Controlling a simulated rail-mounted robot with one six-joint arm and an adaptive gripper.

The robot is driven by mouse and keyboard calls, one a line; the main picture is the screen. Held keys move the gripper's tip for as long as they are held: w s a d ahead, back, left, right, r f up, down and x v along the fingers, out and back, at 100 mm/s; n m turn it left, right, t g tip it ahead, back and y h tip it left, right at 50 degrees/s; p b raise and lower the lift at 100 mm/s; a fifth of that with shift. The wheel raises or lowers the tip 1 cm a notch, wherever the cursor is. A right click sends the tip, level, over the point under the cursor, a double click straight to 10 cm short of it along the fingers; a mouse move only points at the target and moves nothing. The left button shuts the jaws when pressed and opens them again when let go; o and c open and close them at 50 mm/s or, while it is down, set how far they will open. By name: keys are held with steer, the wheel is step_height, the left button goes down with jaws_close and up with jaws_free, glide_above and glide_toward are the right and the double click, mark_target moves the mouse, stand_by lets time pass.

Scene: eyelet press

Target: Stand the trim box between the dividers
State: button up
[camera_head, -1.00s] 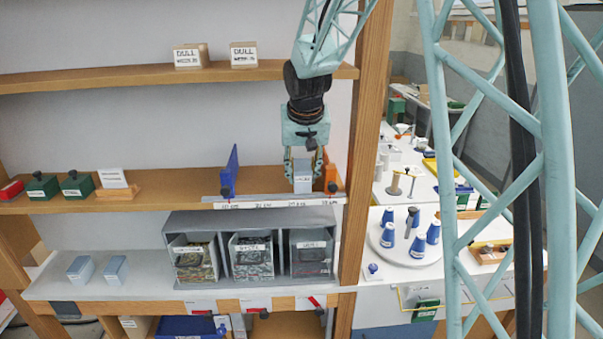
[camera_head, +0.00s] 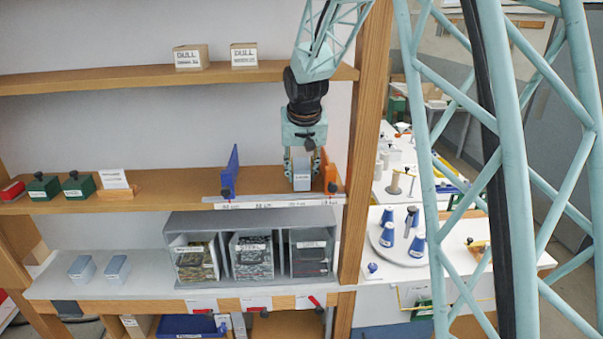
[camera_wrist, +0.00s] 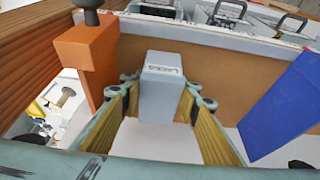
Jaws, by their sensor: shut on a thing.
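The trim box (camera_head: 302,181) is a small grey-blue box with a label on its top, seen in the wrist view (camera_wrist: 160,95). My gripper (camera_head: 302,166) is shut on it from above, one finger on each side; the wrist view shows the fingers (camera_wrist: 162,108) too. The box is upright at the middle shelf, between the blue divider (camera_head: 231,170) and the orange divider (camera_head: 327,170). It is close to the orange one, with a wider gap to the blue one. The dividers also show in the wrist view, orange (camera_wrist: 88,55) and blue (camera_wrist: 285,105). I cannot tell whether the box's base touches the shelf.
A marked strip (camera_head: 275,202) runs along the shelf front. A wooden post (camera_head: 362,140) stands just right of the orange divider. Below are several labelled bins (camera_head: 252,256) and two grey-blue boxes (camera_head: 98,268).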

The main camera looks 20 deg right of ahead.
mark_target(302, 168)
steer(key=shift+f, duration=0.15)
steer(key=o, duration=0.6)
steer(key=shift+o, duration=0.2)
steer(key=shift+v, duration=1)
steer(key=shift+s+a+r, duration=0.1)
steer(key=shift+s+r, duration=0.25)
steer(key=shift+r, duration=0.3)
steer(key=s+a+b, duration=0.2)
steer(key=s, duration=0.9)
steer(key=shift+s, duration=0.25)
steer(key=shift+s, duration=0.1)
